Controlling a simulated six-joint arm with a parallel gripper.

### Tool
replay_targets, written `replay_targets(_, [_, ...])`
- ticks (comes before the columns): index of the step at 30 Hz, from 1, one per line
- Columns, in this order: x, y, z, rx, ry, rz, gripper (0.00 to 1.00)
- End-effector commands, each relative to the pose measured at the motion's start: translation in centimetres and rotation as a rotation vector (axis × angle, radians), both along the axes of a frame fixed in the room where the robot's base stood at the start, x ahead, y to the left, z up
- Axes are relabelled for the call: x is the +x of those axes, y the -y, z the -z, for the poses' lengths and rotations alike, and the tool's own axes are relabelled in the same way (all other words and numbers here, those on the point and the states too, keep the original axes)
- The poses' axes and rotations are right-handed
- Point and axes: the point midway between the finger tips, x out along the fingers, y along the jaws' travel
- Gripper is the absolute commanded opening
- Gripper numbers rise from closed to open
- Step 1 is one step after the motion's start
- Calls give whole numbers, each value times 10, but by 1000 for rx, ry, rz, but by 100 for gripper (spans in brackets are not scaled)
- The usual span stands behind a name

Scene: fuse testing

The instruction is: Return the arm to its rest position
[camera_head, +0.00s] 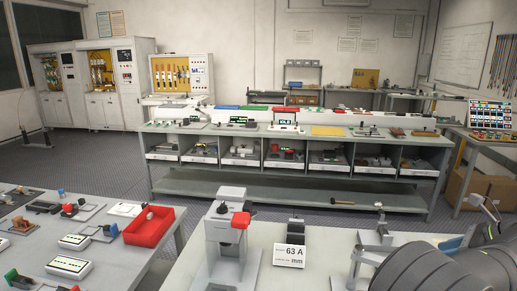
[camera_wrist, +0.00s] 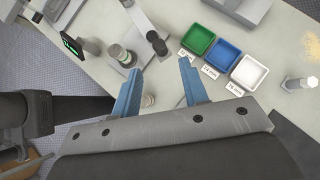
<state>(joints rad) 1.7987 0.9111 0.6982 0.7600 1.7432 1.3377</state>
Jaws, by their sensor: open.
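My gripper (camera_wrist: 160,67) shows in the wrist view with its two blue fingers apart and nothing held between them. It is above a pale bench (camera_wrist: 140,20). A small pale round thing (camera_wrist: 149,101) shows in the gap beside the left finger; I cannot tell what it is. In the head view my grey arm fills the lower right corner, and I cannot make out the fingers there.
Green (camera_wrist: 198,40), blue (camera_wrist: 223,54) and white (camera_wrist: 250,73) trays sit beyond the fingers. A grey stand with a red part (camera_head: 226,250) and a "63 A" sign (camera_head: 290,256) stand on the near bench. A red bin (camera_head: 149,232) is at left.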

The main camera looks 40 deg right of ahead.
Motion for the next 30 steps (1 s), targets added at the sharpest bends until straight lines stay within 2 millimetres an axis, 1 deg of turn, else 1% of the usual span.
replay_targets(1, [-8, 1, -7, -4, 0, 2, 40])
replay_targets(5, [-26, 2, -25, -4, 0, 2, 40])
replay_targets(13, [-51, 3, -51, -3, -1, 1, 40])
replay_targets(22, [-17, 0, -18, 3, 1, -1, 40])
replay_targets(30, [22, -2, 21, 3, 0, -1, 40])
